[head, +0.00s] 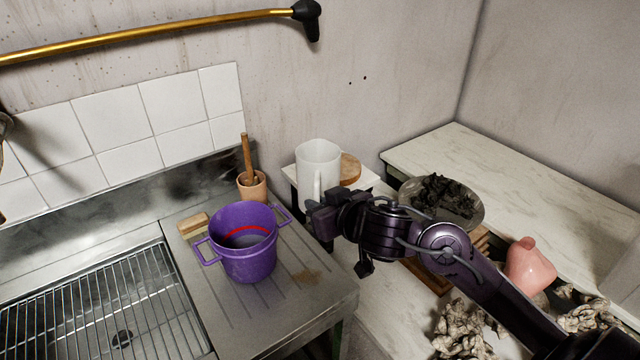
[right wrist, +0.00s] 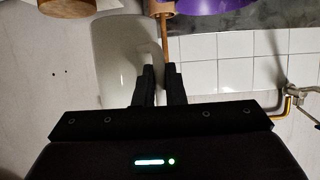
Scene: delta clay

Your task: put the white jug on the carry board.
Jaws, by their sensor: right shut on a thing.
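The white jug (head: 318,156) is upright at the wall, right of the sink unit. My right gripper (head: 318,212) is shut on the jug's handle side; the jug (right wrist: 118,45) and my gripper's fingers (right wrist: 160,76) also show in the right wrist view. The jug's base is partly hidden by my gripper, so I cannot tell whether it rests on the white top or hangs just above it. A round wooden piece (head: 350,168) shows just right of the jug. I cannot tell whether this or the wooden piece under the bowl is the carry board. My left gripper is out of view.
A purple pot (head: 248,262) stands on the metal drainboard with a brush (head: 193,224) and a mortar with pestle (head: 252,186). A bowl of dark lumps (head: 440,200), a pink vessel (head: 530,266) and crumpled clay (head: 460,328) lie right. The back right counter (head: 520,175) has clear room.

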